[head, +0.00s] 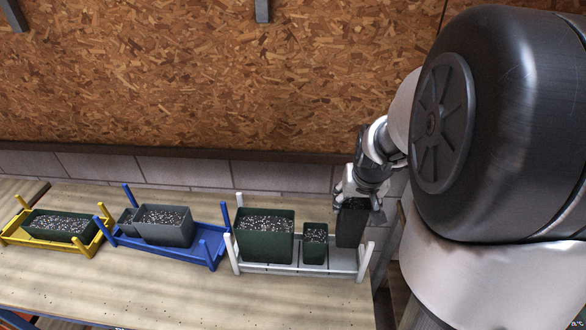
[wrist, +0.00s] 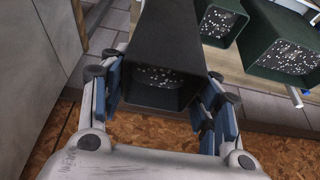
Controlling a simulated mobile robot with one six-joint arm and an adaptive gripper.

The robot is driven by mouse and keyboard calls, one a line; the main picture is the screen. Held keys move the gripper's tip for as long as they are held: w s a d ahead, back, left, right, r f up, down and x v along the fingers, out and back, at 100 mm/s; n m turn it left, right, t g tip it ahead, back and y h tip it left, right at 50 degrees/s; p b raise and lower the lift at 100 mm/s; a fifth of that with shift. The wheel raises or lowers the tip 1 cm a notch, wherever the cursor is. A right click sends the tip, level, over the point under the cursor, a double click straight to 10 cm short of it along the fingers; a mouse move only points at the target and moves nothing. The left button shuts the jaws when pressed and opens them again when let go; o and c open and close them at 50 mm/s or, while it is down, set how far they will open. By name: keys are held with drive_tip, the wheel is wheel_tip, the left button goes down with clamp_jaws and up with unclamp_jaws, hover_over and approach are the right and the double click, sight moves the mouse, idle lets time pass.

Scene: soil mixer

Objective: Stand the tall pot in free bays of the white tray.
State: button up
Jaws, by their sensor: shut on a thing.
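My gripper (head: 358,196) is shut on the tall pot (head: 351,227), a narrow dark grey pot, near its rim. In the wrist view the tall pot (wrist: 172,35) sits between the blue finger pads, with speckled soil inside. It looks upright over the right end of the white tray (head: 364,262); whether its base touches the tray I cannot tell. The white tray holds a large green pot (head: 265,243) at its left and a small green pot (head: 315,247) in its middle. The tray's right end shows no other pot.
A blue tray (head: 215,252) with a wide grey pot (head: 166,227) and a small grey pot (head: 127,223) stands left of the white tray. A yellow tray (head: 92,243) with a low green pot (head: 55,226) is farther left. The bench front (head: 150,290) is clear.

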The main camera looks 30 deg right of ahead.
sight(350, 226)
wheel_tip(350, 226, down, 9)
drive_tip(key=shift+f+b, duration=0.2)
drive_tip(key=shift+b, duration=1.05)
drive_tip(key=shift+f, duration=0.1)
drive_tip(key=o, duration=1.5)
drive_tip(key=shift+r+p, duration=1.6)
drive_tip(key=shift+r, duration=0.6)
